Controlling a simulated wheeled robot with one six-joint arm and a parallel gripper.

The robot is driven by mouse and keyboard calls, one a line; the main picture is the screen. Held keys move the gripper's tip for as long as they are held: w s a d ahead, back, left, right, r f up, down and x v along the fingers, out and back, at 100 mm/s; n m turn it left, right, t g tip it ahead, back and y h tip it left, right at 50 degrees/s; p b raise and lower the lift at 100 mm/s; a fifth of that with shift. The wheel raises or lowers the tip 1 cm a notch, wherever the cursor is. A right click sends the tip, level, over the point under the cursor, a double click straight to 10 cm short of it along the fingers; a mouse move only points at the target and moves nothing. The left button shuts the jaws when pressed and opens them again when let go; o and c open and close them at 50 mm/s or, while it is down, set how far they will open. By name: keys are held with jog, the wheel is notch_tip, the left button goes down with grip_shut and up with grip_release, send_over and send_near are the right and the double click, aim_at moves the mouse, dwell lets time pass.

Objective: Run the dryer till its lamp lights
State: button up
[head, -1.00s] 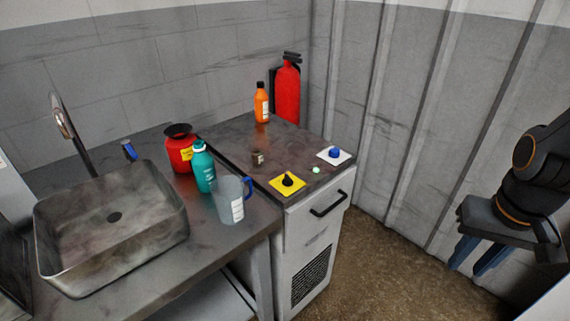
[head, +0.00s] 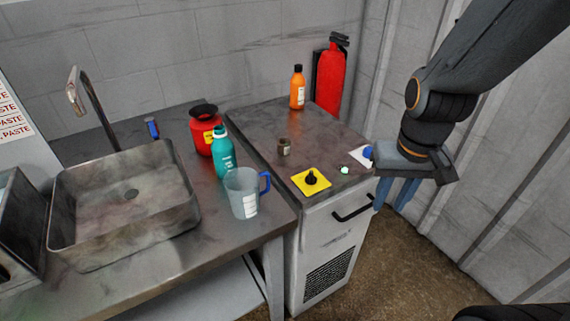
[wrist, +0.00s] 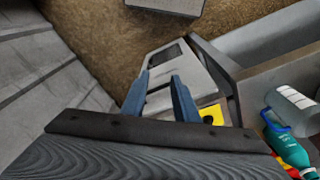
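The dryer is probably the grey cabinet (head: 325,235) with a handle and a grille; I see no label naming it. On its top are a yellow plate (head: 322,187) with a black knob (head: 311,178), a small pale green lamp (head: 345,170), and a blue button (head: 367,152) on a white plate (head: 358,160). I cannot tell whether the lamp is lit. My gripper (head: 394,208) is open and empty, fingers down, at the cabinet's right side. It partly covers the button's plate. In the wrist view my gripper (wrist: 160,80) shows its fingers apart; the yellow plate (wrist: 211,114) is partly visible.
A teal bottle (head: 222,155), a clear jug (head: 243,200) and a red container (head: 203,135) stand on the counter beside the sink (head: 95,225). A fire extinguisher (head: 331,80) is behind.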

jog(key=w+a+r, duration=0.1)
jog(key=w+a, duration=0.7)
jog(key=w, duration=0.2)
jog(key=n+g, duration=0.1)
send_over(312, 175)
jog(key=shift+s+d+r+b, duration=0.1)
jog(key=shift+d+r+b, duration=0.1)
jog(key=shift+r+b, duration=0.25)
jog(key=shift+a+f, duration=0.15)
jog(key=shift+a, duration=0.15)
jog(key=shift+f, duration=0.35)
notch_tip(312, 175, down, 7)
jog(key=shift+r+p, duration=0.2)
jog(key=shift+p, duration=0.65)
grip_shut()
